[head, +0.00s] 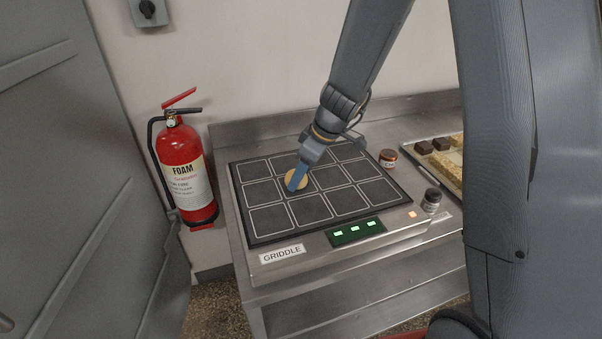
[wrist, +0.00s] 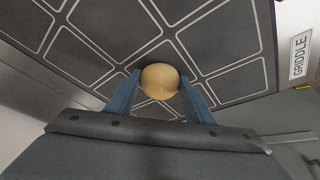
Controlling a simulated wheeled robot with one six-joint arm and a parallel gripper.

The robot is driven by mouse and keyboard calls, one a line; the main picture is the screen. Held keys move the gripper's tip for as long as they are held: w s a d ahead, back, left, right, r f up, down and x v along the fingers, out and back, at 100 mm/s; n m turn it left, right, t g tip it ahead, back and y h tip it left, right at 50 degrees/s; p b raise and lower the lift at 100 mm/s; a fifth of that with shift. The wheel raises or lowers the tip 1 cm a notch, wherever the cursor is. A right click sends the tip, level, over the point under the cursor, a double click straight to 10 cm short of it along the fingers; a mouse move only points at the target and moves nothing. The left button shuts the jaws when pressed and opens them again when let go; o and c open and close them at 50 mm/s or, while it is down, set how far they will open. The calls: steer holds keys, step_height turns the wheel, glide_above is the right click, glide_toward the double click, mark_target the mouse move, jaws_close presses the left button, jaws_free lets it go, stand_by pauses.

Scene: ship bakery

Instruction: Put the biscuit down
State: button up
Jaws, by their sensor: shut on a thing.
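The biscuit (head: 291,180) is round and pale golden. My gripper (head: 296,182) is shut on it over the middle of the griddle. The griddle (head: 262,227) has a dark top marked into white-outlined squares. In the wrist view the biscuit (wrist: 160,80) sits between the two blue fingers of my gripper (wrist: 160,90), with the dark griddle squares (wrist: 110,25) behind it. I cannot tell whether the biscuit touches the griddle top. Part of the biscuit is hidden by a finger in the head view.
A red foam extinguisher (head: 184,170) stands left of the griddle. The other visible griddle squares are empty. A grey panel (head: 80,170) fills the left side.

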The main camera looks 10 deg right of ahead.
steer(key=shift+f+b, duration=0.2)
steer(key=shift+b, duration=0.1)
steer(key=o, duration=1.1)
steer(key=shift+r, duration=0.1)
steer(key=shift+c, duration=0.2)
steer(key=shift+r, duration=0.1)
steer(key=shift+r+p, duration=0.2)
steer(key=shift+p, duration=0.1)
steer(key=b+v, duration=0.3)
steer(key=v, duration=0.8)
steer(key=s+d+f+m+h, duration=0.1)
steer(key=s+d+f+m, duration=0.1)
steer(key=s, duration=0.3)
steer(key=s+d+f+m+h, duration=0.1)
steer(key=s+d+f+m, duration=0.1)
steer(key=s+m, duration=0.3)
steer(key=s+d+f+m+g+h, duration=0.1)
steer(key=s+d+f+m, duration=0.1)
steer(key=s, duration=0.4)
steer(key=shift+s+d+f+m, duration=0.1)
steer(key=shift+d+f+m, duration=0.1)
steer(key=shift+f+m, duration=0.3)
steer(key=shift+s+d+f+m, duration=0.2)
steer(key=shift+f+m, duration=0.1)
steer(key=shift+f, duration=0.35)
steer(key=shift+s+d+f+m+h, duration=0.1)
steer(key=shift+s+f+m+h, duration=0.05)
steer(key=shift+s+m+h, duration=0.15)
steer(key=shift+c, duration=0.5)
